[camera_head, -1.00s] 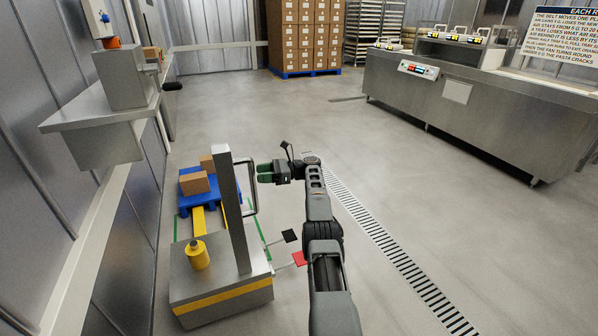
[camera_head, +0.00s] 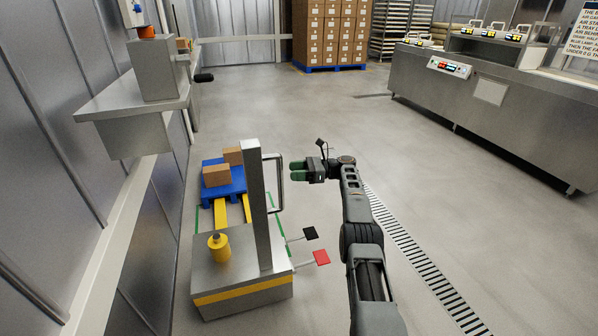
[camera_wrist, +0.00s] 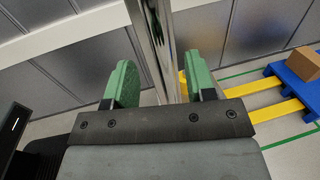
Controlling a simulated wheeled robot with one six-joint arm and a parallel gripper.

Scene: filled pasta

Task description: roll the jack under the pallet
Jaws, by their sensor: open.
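The jack (camera_head: 240,275) is a steel body with a yellow stripe, a yellow knob on top, an upright mast (camera_head: 259,205) and a loop handle (camera_head: 281,182). Its two yellow forks (camera_head: 221,213) point away and reach the near edge of the blue pallet (camera_head: 226,190); I cannot tell whether the tips are under it. The pallet also shows in the wrist view (camera_wrist: 290,84). My gripper (camera_head: 292,170) is open, with green fingers just right of the handle. In the wrist view a shiny steel upright stands beyond the gap between my fingers (camera_wrist: 161,80).
Cardboard boxes (camera_head: 216,175) sit on the pallet, within green floor lines. Black (camera_head: 310,233) and red (camera_head: 321,257) pedals stick out at the jack's right. A steel wall shelf (camera_head: 130,105) overhangs on the left. A floor drain (camera_head: 420,265) runs at right; the middle floor is clear.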

